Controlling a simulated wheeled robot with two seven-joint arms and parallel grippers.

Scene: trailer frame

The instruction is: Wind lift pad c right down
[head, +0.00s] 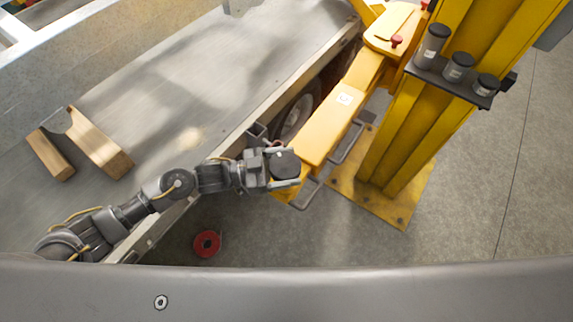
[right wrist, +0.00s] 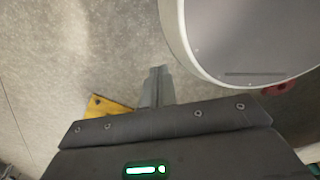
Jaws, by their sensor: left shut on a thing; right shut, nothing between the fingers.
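The lift pad (head: 286,163) is a dark round disc at the near end of a yellow lift arm (head: 335,108), beside the trailer's edge. My left gripper (head: 284,167) reaches in from the left, with one finger on either side of the pad, shut on it. The pad's screw and underside are hidden, so its height above the arm is hard to tell. My right gripper (right wrist: 157,76) shows only in the right wrist view; its fingers are together and empty, over the concrete floor.
The trailer bed (head: 225,75) with a wooden chock (head: 97,142) lies left of the arm. A yellow post (head: 415,115) with a shelf of dark cylinders (head: 458,65) stands right. A red reel (head: 207,244) lies on the floor. Floor at far right is clear.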

